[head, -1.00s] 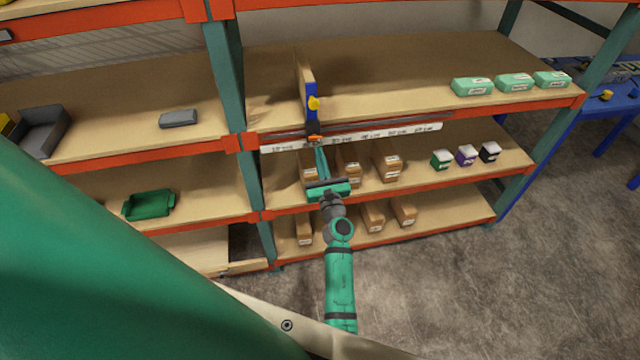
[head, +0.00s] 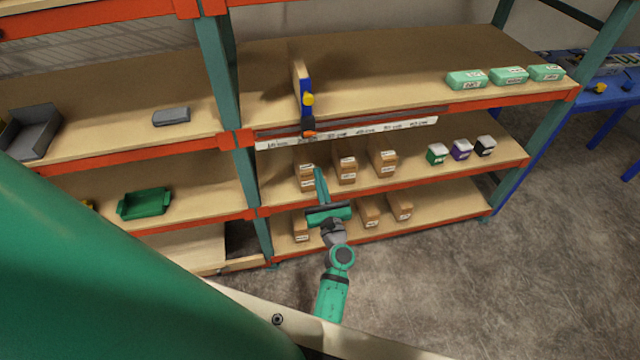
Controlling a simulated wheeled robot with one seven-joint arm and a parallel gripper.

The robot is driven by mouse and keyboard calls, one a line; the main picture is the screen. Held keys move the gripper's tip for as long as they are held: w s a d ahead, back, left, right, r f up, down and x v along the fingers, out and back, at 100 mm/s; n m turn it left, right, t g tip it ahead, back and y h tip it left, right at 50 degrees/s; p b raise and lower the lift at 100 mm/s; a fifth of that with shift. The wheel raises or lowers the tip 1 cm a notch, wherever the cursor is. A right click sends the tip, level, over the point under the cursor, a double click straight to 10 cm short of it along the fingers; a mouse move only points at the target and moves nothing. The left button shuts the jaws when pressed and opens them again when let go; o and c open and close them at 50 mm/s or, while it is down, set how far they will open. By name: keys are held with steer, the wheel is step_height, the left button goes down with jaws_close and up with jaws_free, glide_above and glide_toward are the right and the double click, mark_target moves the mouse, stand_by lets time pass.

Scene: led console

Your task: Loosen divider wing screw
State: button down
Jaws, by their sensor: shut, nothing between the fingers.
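The divider (head: 300,78) is an upright wooden board on the upper shelf of the right bay. A blue bracket (head: 306,86) with a yellow knob (head: 308,99) is on its front end. Below it a small dark block with an orange part (head: 309,133) sits at the rail over the scale strip. I cannot tell for sure which of these is the wing screw. My gripper (head: 318,171) is shut and empty. Its fingers point up, below the orange part and apart from it, in front of the cardboard boxes on the middle shelf.
A white scale strip (head: 390,128) runs along the upper shelf's front edge. Cardboard boxes (head: 345,168) and small coloured boxes (head: 461,150) stand on the middle shelf. Green packs (head: 508,76) lie at the upper right. The floor in front (head: 470,280) is clear.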

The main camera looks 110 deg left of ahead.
steer(key=shift+w+d+f, duration=0.2)
steer(key=shift+w+d, duration=0.15)
steer(key=shift+d, duration=0.25)
steer(key=c, duration=2.2)
jaws_free()
steer(key=shift+w+d, duration=0.1)
steer(key=shift+w, duration=0.05)
steer(key=o, duration=0.9)
steer(key=w+r+m, duration=0.1)
steer(key=w+a+r+m+t+y, duration=0.1)
steer(key=shift+w+r+m, duration=0.25)
steer(key=shift+r+m, duration=0.1)
steer(key=shift+m, duration=0.05)
steer(key=w+a+r+m+t+y, duration=0.1)
steer(key=w+a+r+m+t, duration=0.2)
steer(key=w+r+m+t, duration=0.6)
steer(key=w+a+r+m+t+y, duration=0.15)
steer(key=w+m, duration=0.35)
steer(key=m, duration=0.9)
steer(key=m+g+h, duration=0.8)
steer(key=m+h, duration=0.2)
steer(key=m, duration=0.2)
glide_toward(311, 134)
steer(key=x, duration=0.7)
steer(key=shift+s+a+f, duration=0.15)
